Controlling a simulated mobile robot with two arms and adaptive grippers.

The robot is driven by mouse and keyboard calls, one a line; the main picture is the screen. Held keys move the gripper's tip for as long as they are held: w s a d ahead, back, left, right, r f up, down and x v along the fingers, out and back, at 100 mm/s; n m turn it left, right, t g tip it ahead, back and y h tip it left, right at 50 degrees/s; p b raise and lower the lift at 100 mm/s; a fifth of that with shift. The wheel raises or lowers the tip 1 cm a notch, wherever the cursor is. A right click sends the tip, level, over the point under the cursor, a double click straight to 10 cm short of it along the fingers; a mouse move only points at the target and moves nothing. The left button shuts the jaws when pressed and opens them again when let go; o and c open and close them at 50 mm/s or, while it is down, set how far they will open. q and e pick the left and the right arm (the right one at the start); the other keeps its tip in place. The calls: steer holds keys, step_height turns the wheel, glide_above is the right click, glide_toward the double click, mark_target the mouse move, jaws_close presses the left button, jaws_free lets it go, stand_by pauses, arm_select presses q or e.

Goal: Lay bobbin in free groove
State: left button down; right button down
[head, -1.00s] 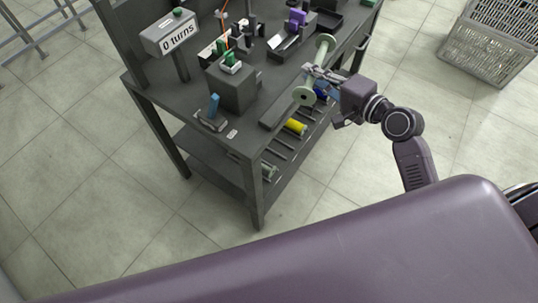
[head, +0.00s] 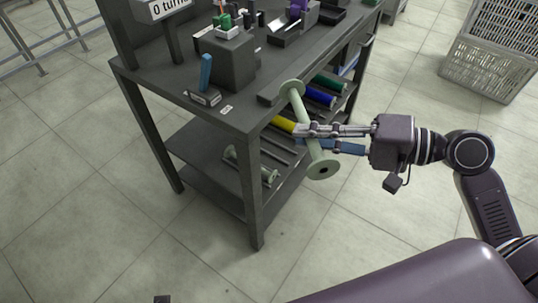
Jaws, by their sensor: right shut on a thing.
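My right gripper (head: 310,138) is shut on the middle of a pale green, empty bobbin (head: 311,134). The bobbin is tilted, one flange up by the table edge and the other low to the front. It is in front of the rack under the tabletop. In the rack lie a yellow bobbin (head: 284,124), a blue bobbin (head: 321,96) and a green bobbin (head: 330,83). Dark rack bars (head: 278,150) with bare gaps show nearer the front. The held bobbin hides part of the rack between yellow and blue. My left gripper is not in view.
The dark table (head: 229,122) carries a block with green-topped parts, a blue-handled item (head: 206,73) and a purple item (head: 298,10). Another pale bobbin (head: 250,166) lies lower, near the front table leg (head: 252,195). A grey crate (head: 490,55) stands at the right.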

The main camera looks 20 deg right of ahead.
steer(key=shift+r, duration=0.1)
stand_by(0.8)
